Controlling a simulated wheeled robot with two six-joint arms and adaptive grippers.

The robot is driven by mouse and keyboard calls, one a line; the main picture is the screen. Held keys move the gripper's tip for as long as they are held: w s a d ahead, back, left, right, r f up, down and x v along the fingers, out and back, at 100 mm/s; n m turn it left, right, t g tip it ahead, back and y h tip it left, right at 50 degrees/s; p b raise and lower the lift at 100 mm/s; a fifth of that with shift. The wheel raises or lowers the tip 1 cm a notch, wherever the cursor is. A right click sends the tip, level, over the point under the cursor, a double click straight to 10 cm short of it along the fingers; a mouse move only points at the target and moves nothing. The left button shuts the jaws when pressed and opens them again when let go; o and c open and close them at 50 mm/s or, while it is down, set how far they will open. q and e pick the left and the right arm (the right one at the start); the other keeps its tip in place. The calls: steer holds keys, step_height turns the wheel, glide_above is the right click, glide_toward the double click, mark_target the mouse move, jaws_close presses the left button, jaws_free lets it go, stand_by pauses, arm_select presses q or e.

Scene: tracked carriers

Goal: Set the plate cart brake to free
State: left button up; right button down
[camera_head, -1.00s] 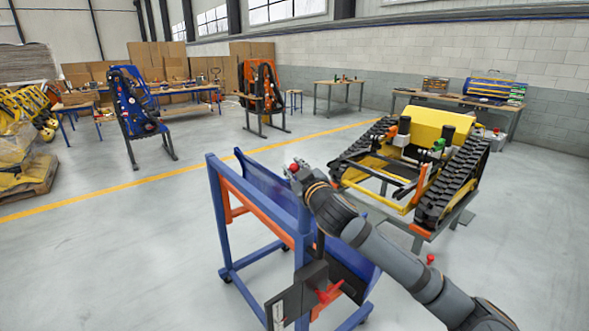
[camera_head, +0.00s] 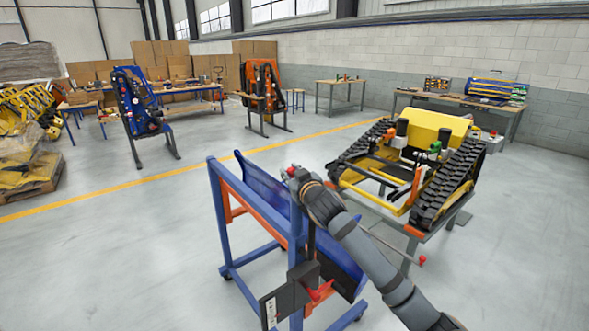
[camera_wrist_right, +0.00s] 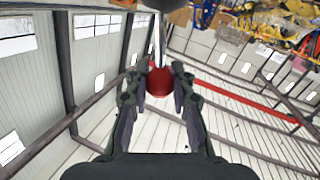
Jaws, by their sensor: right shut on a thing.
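The plate cart (camera_head: 215,205) is a blue wheeled frame with orange bars and blue sloped panels, low in the middle of the head view. A dark lever bar rises from a black bracket (camera_head: 303,274) with a red part on the cart's near side. My right gripper (camera_head: 292,172) is at the cart's top and is shut on a red ball knob, which shows between the fingers in the wrist view (camera_wrist_right: 160,82). My forearm hides part of the cart's right side. A pale label plate (camera_head: 270,310) is on the bracket. My left gripper is not in view.
A yellow tracked carrier (camera_head: 430,130) stands on a grey stand close to the right of the cart. A thin rod with a red knob (camera_head: 422,260) sticks out beside my right arm. Benches line the back. The floor left of the cart is clear.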

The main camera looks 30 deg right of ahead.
steer(key=shift+d+r+m+p, duration=0.3)
steer(key=shift+d+r+m, duration=0.1)
steer(key=shift+d+m+g+p, duration=0.3)
steer(key=shift+m, duration=0.1)
steer(key=d+m+y+p, duration=0.1)
steer(key=d+m+p, duration=0.1)
steer(key=m, duration=0.1)
steer(key=shift+w+d+f+g, duration=0.1)
steer(key=shift+d+f+g, duration=0.1)
steer(key=shift+g, duration=0.1)
arm_select(q)
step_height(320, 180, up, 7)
steer(key=p, duration=0.2)
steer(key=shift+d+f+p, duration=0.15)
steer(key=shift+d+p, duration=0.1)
steer(key=shift+p, duration=0.05)
arm_select(e)
steer(key=shift+w+d+f+m+g+y, duration=0.15)
steer(key=shift+d+f+m+y, duration=0.2)
steer(key=shift+d+m, duration=0.3)
steer(key=shift+s+d+f+m+g+y, duration=0.15)
steer(key=shift+d+m+y, duration=0.3)
steer(key=shift+m, duration=0.3)
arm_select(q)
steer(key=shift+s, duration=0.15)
arm_select(e)
steer(key=shift+w, duration=0.1)
steer(key=c, duration=1.1)
jaws_free()
